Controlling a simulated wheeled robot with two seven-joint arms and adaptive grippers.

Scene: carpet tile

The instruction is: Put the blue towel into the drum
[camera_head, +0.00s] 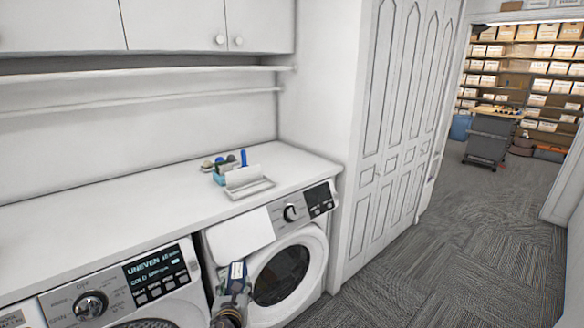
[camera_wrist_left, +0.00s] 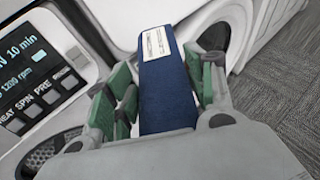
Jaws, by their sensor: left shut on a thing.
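The blue towel (camera_wrist_left: 168,100) is a folded dark blue block with a white label, and it stands between the green-padded fingers of my left gripper (camera_wrist_left: 160,95). The gripper is shut on it. In the head view, the towel's labelled end (camera_head: 237,270) shows above my left gripper (camera_head: 232,292), in front of the right-hand washing machine (camera_head: 313,250). The machine's dark round drum opening or window (camera_head: 281,276) is just right of the towel. I cannot tell whether its door is open. The towel appears outside the drum. My right gripper is not in view.
A second washing machine (camera_head: 90,305) with a lit display stands on the left. A white counter (camera_head: 110,220) runs above both, holding a white tray (camera_head: 250,187) and small cleaning items. Folding doors (camera_head: 385,160) stand to the right. Carpet (camera_head: 440,270) lies clear at right.

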